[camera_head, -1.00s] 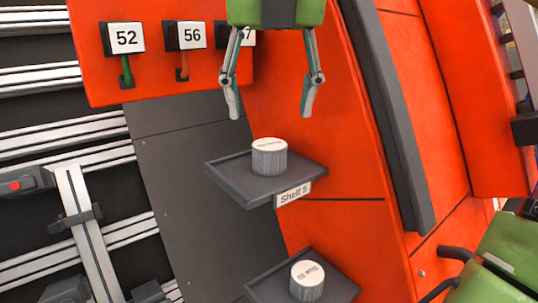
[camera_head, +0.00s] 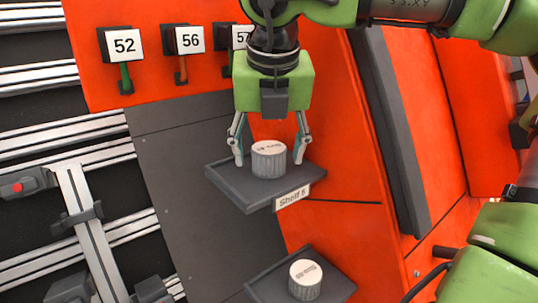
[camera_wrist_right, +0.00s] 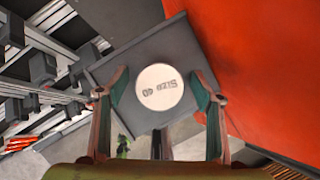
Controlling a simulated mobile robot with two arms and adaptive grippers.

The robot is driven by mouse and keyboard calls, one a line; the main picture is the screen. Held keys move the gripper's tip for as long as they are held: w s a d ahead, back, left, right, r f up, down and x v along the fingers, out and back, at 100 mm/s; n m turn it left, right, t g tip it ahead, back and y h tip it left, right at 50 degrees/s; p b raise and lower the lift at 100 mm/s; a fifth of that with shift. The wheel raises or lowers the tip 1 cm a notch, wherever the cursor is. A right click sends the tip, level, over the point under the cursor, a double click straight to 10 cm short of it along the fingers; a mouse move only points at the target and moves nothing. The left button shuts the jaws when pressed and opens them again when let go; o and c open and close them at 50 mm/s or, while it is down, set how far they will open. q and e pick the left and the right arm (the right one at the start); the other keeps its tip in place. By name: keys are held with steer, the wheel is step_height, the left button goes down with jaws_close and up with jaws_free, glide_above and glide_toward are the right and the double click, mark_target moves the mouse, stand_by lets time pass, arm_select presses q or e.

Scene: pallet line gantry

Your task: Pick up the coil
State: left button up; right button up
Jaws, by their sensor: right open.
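The coil (camera_head: 269,161) is a short grey ribbed cylinder with a pale, printed top, standing upright on the shelf tray labelled Shelf 5 (camera_head: 240,196). In the right wrist view the coil (camera_wrist_right: 160,88) shows from above, its top reading "Size 40". My right gripper (camera_head: 270,158) is open, pointing down, with one finger on each side of the coil. In the right wrist view its fingers (camera_wrist_right: 163,88) stand apart at the coil's left and right. My left gripper is not in view.
A second similar coil (camera_head: 306,279) stands on a lower tray (camera_head: 262,290). Numbered tags 52 (camera_head: 124,45), 56 (camera_head: 189,39) and 57 hang on the orange panel above. Metal rails (camera_head: 70,190) are at the left. An orange wall (camera_head: 330,150) rises right of the shelf.

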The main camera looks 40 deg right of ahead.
steer(key=shift+s+a, duration=0.1)
steer(key=c, duration=1.4)
steer(key=shift+c, duration=0.2)
steer(key=shift+r, duration=0.1)
